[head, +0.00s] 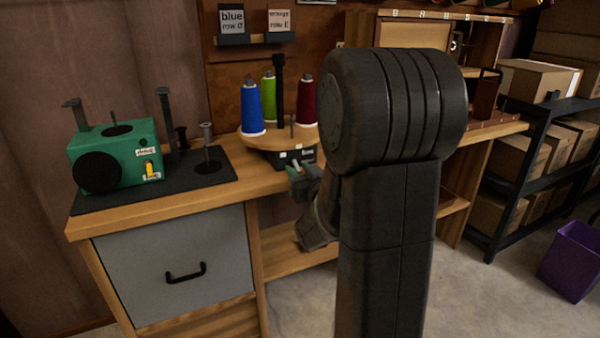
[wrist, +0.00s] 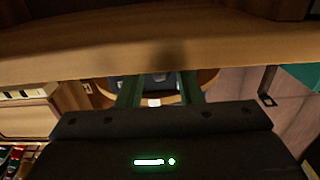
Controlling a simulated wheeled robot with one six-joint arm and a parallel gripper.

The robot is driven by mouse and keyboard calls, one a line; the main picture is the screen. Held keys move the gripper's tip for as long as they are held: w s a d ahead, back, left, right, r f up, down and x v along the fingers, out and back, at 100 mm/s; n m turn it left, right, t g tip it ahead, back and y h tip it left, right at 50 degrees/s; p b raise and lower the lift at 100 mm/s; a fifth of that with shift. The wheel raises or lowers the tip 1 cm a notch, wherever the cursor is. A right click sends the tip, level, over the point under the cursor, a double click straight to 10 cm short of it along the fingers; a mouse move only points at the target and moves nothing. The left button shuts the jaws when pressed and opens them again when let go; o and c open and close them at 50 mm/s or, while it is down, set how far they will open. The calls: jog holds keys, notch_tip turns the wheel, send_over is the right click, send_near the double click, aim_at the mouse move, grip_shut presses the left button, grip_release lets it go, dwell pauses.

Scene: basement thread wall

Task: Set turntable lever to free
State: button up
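The turntable (head: 250,137) is a round wooden disc on the bench, carrying blue, green and dark red thread cones around a black post. Its dark base (head: 283,158) has small pale labels on the front. My gripper (head: 298,170) is close in front of that base, partly hidden by my arm. In the wrist view, my gripper (wrist: 158,86) has two green fingers spread apart, with the dark base (wrist: 150,84) beyond and between them. A small white piece (wrist: 153,102) shows between the fingers; I cannot tell whether it is the lever or a label. No contact is clear.
A green machine (head: 135,150) with a yellow lever stands on a dark mat (head: 207,186) at the left. A grey drawer (head: 175,265) is below it. A shelf with boxes (head: 525,155) and a purple bin (head: 572,262) are at the right. The bench edge (wrist: 160,50) spans the wrist view.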

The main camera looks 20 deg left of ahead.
grip_shut()
